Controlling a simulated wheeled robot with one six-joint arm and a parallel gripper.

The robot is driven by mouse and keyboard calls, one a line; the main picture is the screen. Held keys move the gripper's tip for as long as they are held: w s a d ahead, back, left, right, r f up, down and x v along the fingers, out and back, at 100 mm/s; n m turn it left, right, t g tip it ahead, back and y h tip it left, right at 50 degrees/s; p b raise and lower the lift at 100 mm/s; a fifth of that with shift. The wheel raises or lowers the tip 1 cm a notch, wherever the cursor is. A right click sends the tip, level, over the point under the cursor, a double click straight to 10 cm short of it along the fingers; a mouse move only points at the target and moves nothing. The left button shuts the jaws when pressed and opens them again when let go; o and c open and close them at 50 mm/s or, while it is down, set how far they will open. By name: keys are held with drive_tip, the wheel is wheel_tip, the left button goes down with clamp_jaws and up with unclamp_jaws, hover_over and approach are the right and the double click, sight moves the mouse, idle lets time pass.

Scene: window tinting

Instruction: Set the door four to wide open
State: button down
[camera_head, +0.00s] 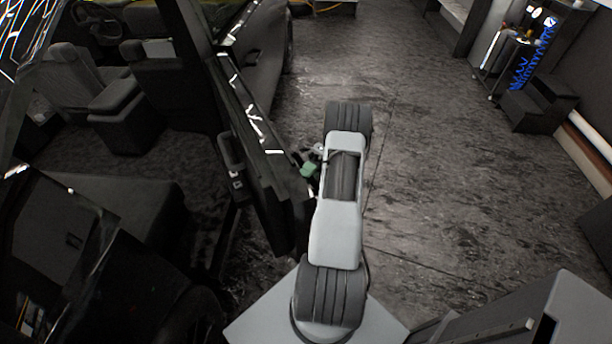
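A dark car door (262,185), which I take to be door four, stands partly open. It is hinged toward the upper end at the pillar and its free edge points down toward my base. Its inner panel with a pull handle faces the cabin at left. My gripper (311,167) is beside the outer face of the door, near its free half. My light grey arm covers most of the gripper; only a small green and metallic part shows. I cannot tell whether its fingers are open or touch the door.
The car's dark seats (155,75) and rear bench (105,205) are at left. Another side door (262,45) lies further up. The floor (430,160) right of my arm is clear. Black steps (538,103) and a cart (505,55) stand at upper right.

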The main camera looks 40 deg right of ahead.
drive_tip(key=shift+d, duration=0.1)
drive_tip(key=c, duration=1.1)
unclamp_jaws()
drive_tip(key=shift+d, duration=0.15)
drive_tip(key=shift+o, duration=0.7)
